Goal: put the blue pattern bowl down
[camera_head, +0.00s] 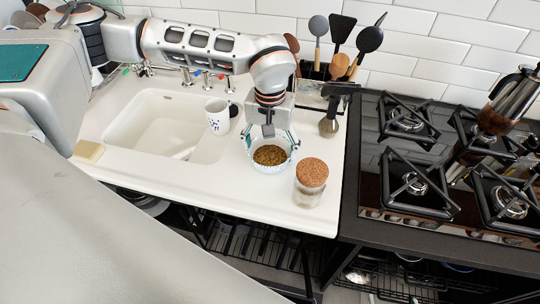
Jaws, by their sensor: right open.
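The blue pattern bowl (270,165) is a small pale bowl with a light blue pattern and brown contents. It is upright at the right part of the white sink counter. The fingers and the gripper body cover the bowl's far rim. I cannot tell whether the bowl's base touches the counter. My right gripper is not in view.
A cork-lidded jar (310,185) stands close to the bowl's right. A white mug (217,117) stands left of it, beside the sink basin (150,125). Utensils (342,60) stand behind. A gas hob (405,230) with a moka pot (511,95) is at right. Counter in front is clear.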

